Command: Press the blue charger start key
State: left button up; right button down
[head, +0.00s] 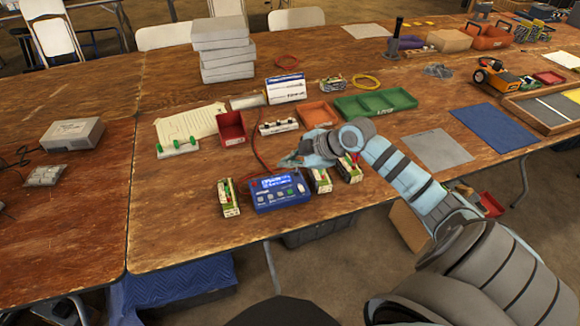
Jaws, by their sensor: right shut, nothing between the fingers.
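The blue charger (277,201) sits near the front edge of the wooden table, with a lit blue screen (275,182) facing me. Below the screen is a row of small keys, one of them green (291,193); their labels are too small to read. My right gripper (288,162) is shut and empty. In the picture it shows just above the charger's top edge, apart from the keys. I cannot tell its exact height over the table. My left gripper is not in view.
Battery packs stand beside the charger: one at left (228,196), two at right (320,180) (349,168). A red wire (257,150) runs up behind it. A red bin (231,128), an orange tray (317,114) and a green tray (375,104) lie farther back.

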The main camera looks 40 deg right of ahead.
jog(key=shift+f, duration=0.1)
jog(key=b, duration=0.8)
send_over(289, 193)
notch_tip(289, 193, down, 8)
jog(key=shift+s+r, duration=0.1)
jog(key=shift+f, duration=0.45)
jog(key=shift+f, duration=0.1)
dwell(0.4)
jog(key=shift+f, duration=0.35)
jog(key=shift+f+b, duration=0.4)
jog(key=shift+b, duration=0.05)
dwell(0.5)
jog(key=shift+r, duration=0.1)
jog(key=shift+r+p, duration=0.75)
jog(key=shift+p, duration=0.1)
